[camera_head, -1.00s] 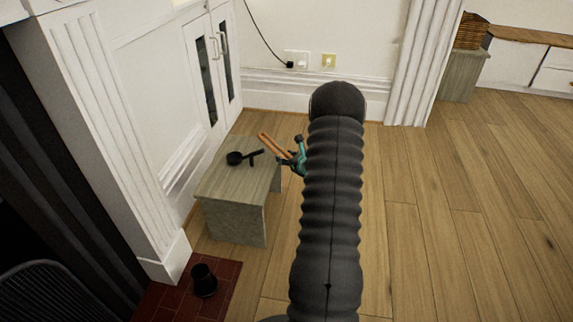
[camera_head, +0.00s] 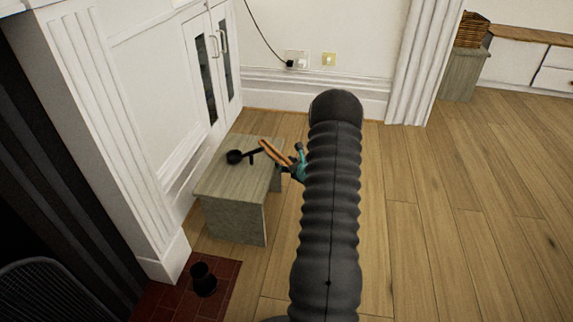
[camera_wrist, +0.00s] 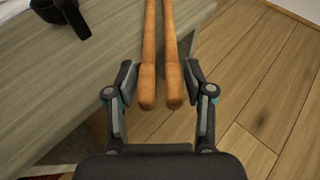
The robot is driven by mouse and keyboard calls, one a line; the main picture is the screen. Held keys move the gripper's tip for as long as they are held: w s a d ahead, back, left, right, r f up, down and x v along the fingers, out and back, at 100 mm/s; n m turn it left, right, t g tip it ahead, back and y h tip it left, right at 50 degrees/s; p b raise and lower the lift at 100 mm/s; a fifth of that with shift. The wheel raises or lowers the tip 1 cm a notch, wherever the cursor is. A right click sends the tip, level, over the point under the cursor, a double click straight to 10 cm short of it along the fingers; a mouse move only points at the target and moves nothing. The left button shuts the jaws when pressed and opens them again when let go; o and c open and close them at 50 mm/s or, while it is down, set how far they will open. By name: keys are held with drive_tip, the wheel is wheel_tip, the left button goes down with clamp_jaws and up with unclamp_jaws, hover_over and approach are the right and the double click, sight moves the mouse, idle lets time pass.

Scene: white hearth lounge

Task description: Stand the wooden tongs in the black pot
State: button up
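In the head view the tongs (camera_head: 272,151) point up and left from the gripper (camera_head: 297,165), beside the right edge of the grey-green stool (camera_head: 225,185). Their far ends are over or near the stool top; the exact height is hard to tell. The black pot (camera_head: 204,283) stands upright on the red tiled hearth (camera_head: 175,300), in front of and below the stool. My arm hides part of the floor to the right.
A black long-handled pan or ladle (camera_head: 235,157) lies on the stool, and part of it shows in the wrist view (camera_wrist: 68,14). A white fireplace surround (camera_head: 140,150) stands left of the stool. Open wooden floor (camera_head: 430,230) lies to the right.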

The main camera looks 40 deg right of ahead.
drive_tip(key=shift+o, duration=0.3)
drive_tip(key=shift+r, duration=0.1)
drive_tip(key=d+r+p+v, duration=0.1)
drive_tip(key=v, duration=1.1)
drive_tip(key=w+a+r+n+y, duration=0.25)
drive_tip(key=a+r+n, duration=0.2)
drive_tip(key=a, duration=0.25)
drive_tip(key=w+a+r+n+y, duration=0.1)
drive_tip(key=a+r+n+y, duration=0.2)
drive_tip(key=a+r, duration=0.35)
drive_tip(key=s+a+r+n+g+y, duration=0.25)
drive_tip(key=a+r+n, duration=0.2)
drive_tip(key=a, duration=0.45)
drive_tip(key=s+a+r+n+g+y, duration=0.1)
drive_tip(key=s+a+r+n+g, duration=0.15)
drive_tip(key=a+n, duration=0.45)
drive_tip(key=s+a+r+n+g+h, duration=0.2)
drive_tip(key=s+a+r+n+g, duration=0.3)
drive_tip(key=s+a+n, duration=0.55)
drive_tip(key=s+r+n+t+h, duration=0.1)
drive_tip(key=s+r+n+h, duration=0.1)
drive_tip(key=s, duration=0.3)
drive_tip(key=s+r+n+h, duration=0.2)
drive_tip(key=s+n+h, duration=0.2)
drive_tip(key=s+n, duration=0.1)
drive_tip(key=shift+s+a+t, duration=0.3)
drive_tip(key=shift+s+t, duration=0.1)
drive_tip(key=shift+s, duration=0.35)
